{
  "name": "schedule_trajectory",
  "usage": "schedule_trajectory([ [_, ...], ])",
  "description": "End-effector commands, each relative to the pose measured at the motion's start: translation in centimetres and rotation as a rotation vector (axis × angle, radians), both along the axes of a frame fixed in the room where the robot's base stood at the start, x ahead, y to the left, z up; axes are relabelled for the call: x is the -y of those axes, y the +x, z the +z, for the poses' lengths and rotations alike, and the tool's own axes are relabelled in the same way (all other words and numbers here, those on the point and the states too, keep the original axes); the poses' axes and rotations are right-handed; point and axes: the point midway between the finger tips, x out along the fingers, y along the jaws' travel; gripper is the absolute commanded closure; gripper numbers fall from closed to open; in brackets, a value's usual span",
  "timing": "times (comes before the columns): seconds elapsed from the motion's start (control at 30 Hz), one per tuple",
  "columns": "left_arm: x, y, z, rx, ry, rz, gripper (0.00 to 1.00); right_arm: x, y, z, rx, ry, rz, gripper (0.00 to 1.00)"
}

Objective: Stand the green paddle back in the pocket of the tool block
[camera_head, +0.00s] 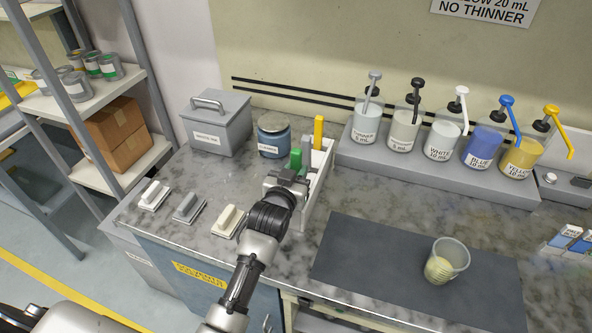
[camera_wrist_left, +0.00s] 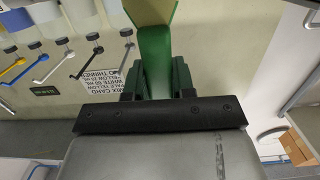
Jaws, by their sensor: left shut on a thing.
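The green paddle (camera_head: 295,158) is held in my left gripper (camera_head: 288,180), which is shut on it. In the left wrist view the green paddle (camera_wrist_left: 155,50) rises between the two fingers (camera_wrist_left: 157,82). The white tool block (camera_head: 319,190) is beside the gripper, on its right. A yellow paddle (camera_head: 318,131) stands at its far end and a grey one (camera_head: 305,152) stands nearer. The gripper hides the paddle's lower end, so I cannot tell whether it is in a pocket. My right gripper is not in view.
A blue-grey jar (camera_head: 273,136) and a grey lidded box (camera_head: 214,124) stand behind. Several pump bottles (camera_head: 440,142) line a raised shelf at right. Three scrapers (camera_head: 188,207) lie at left. A cup (camera_head: 446,262) stands on the dark mat (camera_head: 360,255).

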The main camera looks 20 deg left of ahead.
Motion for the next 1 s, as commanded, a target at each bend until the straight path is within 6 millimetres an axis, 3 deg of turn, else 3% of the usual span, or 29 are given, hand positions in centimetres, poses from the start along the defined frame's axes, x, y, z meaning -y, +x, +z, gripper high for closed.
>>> schedule_trajectory([
  [0.33,0.01,0.00,-0.12,0.001,0.000,0.000,1.00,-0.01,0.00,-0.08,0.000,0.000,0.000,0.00],
  [0.37,0.01,0.00,-0.12,0.001,0.000,0.000,0.72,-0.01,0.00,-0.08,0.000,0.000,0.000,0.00],
  [0.53,0.01,0.00,-0.11,0.001,0.000,0.000,0.46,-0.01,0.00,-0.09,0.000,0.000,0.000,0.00],
  [1.0,0.00,0.00,-0.13,0.000,0.000,0.000,0.46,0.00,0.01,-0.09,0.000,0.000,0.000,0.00],
])
